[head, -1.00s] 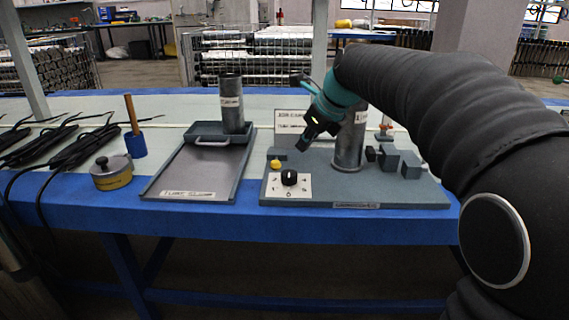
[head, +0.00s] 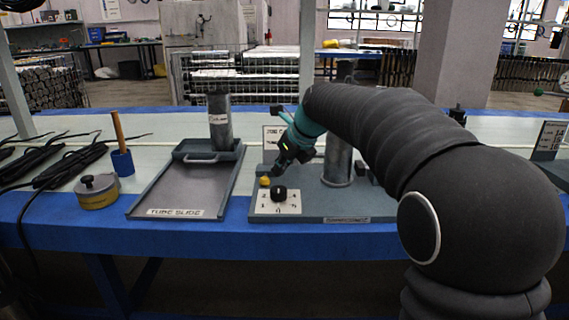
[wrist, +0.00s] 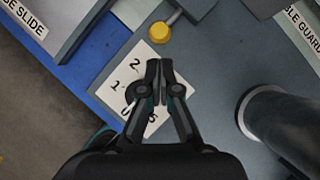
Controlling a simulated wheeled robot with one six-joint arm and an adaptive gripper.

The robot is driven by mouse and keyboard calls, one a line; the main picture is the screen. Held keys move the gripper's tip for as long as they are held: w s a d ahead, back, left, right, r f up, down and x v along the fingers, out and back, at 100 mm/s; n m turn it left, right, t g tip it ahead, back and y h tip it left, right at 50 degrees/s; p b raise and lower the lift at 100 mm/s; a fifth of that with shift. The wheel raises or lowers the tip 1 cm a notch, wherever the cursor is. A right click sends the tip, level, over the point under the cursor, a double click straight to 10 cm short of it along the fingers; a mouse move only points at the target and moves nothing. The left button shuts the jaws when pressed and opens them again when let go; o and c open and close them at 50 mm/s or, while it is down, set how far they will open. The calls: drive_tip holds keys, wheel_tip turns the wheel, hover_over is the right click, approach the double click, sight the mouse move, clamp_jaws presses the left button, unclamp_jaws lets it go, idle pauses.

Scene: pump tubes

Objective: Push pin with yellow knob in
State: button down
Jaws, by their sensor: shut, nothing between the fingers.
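The yellow knob (head: 265,182) sits at the left end of the grey fixture board, just behind the white dial card. In the wrist view the yellow knob (wrist: 159,32) is on a short grey pin, beyond my fingertips. My gripper (head: 277,168) is shut and empty, above the board and close to the knob. In the wrist view my gripper (wrist: 160,68) points toward the knob with a visible gap in the picture; the exact height is unclear.
A black dial (head: 279,194) on a numbered card stands in front of the knob. An upright grey tube (head: 337,160) is to the right. A tube slide tray (head: 180,190) lies to the left. A yellow tin (head: 97,192) is farther left.

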sight(269, 184)
drive_tip(key=shift+b+x, duration=0.35)
drive_tip(key=shift+x, duration=2.05)
drive_tip(key=p, duration=0.1)
drive_tip(key=w+p, duration=0.1)
drive_tip(key=shift+w+r+p, duration=0.2)
drive_tip(key=shift+r+p, duration=0.1)
drive_tip(key=shift+p, duration=0.05)
drive_tip(key=shift+w+f+p, duration=0.1)
drive_tip(key=shift+w+p, duration=0.15)
drive_tip(key=shift+p, duration=0.05)
drive_tip(key=shift+w+f, duration=0.1)
drive_tip(key=shift+f, duration=0.1)
drive_tip(key=shift+r, duration=0.15)
